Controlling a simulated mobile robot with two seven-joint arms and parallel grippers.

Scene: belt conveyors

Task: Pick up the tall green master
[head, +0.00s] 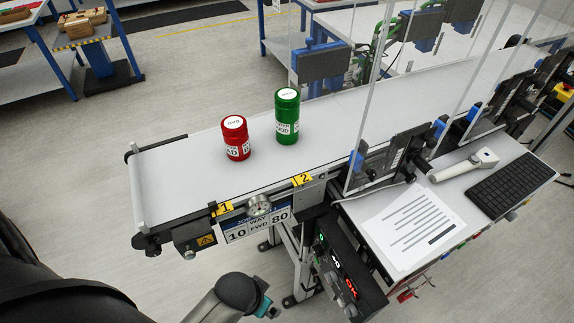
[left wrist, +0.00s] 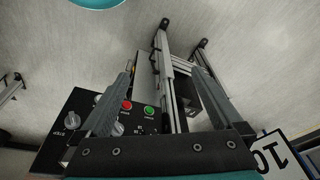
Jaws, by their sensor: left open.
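The tall green master (head: 287,116) is a green cylinder with a white top label and a white side label. It stands upright on the belt, near marker 2. A shorter red cylinder (head: 235,138) stands upright to its left, with a small gap between them. My left gripper (left wrist: 162,80) is open and empty in the left wrist view, facing a control box and the conveyor's frame. In the head view only part of my left arm shows at the bottom, in front of the conveyor and well away from the green master. My right gripper is not in view.
The grey conveyor belt (head: 175,178) is bare left of the cylinders. Clear upright panels and a dark screen (head: 390,160) stand right of them. A side table holds a paper (head: 412,228), a scanner and a keyboard (head: 512,185). A control box (left wrist: 75,125) has red and green buttons.

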